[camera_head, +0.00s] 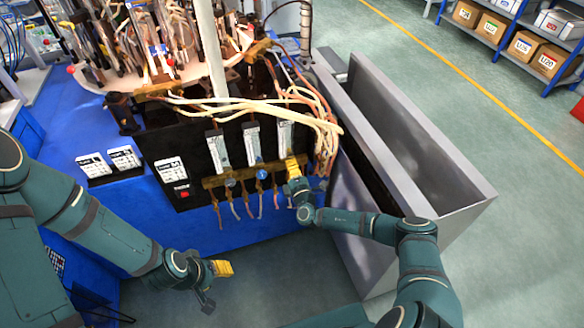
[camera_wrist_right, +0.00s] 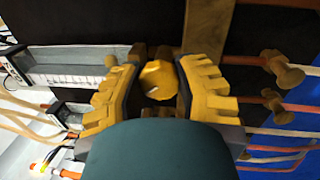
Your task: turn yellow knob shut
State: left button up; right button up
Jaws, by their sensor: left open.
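The yellow knob (camera_wrist_right: 158,80) sits between the two yellow fingers of my right gripper (camera_wrist_right: 158,90) in the right wrist view. The fingers are closed in on both its sides. In the head view my right gripper (camera_head: 294,170) is against the right end of the brass manifold bar (camera_head: 216,182) on the black panel, and it hides the knob. My left gripper (camera_head: 217,284) is open and empty, low in front of the blue bench and apart from the panel.
Flow meters (camera_head: 252,144) stand on the panel above the bar. Pale hoses (camera_head: 270,108) run over its top, and thin tubes hang below. A grey metal bin (camera_head: 440,215) stands close to the right arm. Labelled cards (camera_head: 94,165) stand on the blue bench (camera_head: 130,198).

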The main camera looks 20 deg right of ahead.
jog(key=o, duration=0.5)
jog(key=s+f, duration=0.1)
jog(key=s, duration=1.1)
jog(key=shift+f, duration=0.15)
